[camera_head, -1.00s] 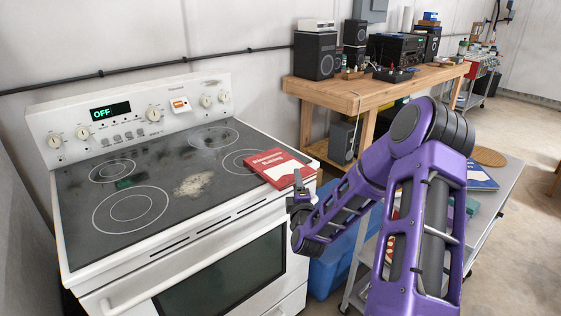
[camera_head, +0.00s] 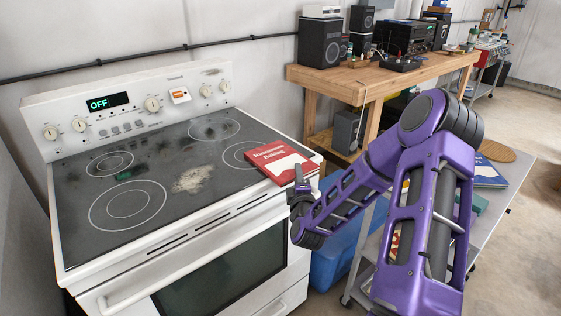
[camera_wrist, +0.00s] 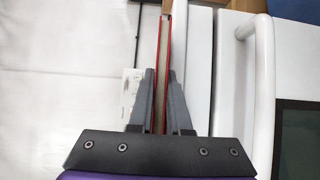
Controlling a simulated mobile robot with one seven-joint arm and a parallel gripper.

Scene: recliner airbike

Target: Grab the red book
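The red book (camera_head: 281,162), with white print and a pale patch on its cover, lies flat on the right front part of the stove top (camera_head: 130,225) in the head view. My gripper (camera_head: 301,184) is at its near right corner, level with it. In the wrist view the book (camera_wrist: 165,45) shows edge-on, with pale pages between two red covers. The fingers of my gripper (camera_wrist: 161,75) stand on either side of it, against the covers with no clear gap. The part of the book deep between the fingers is partly hidden.
The white stove's control panel (camera_head: 130,110) reads OFF. A wooden bench (camera_head: 375,80) with speakers and audio gear stands behind. A grey cart (camera_head: 515,190) holding a blue book (camera_head: 488,174) is at right. A blue bin (camera_head: 335,260) sits below my arm.

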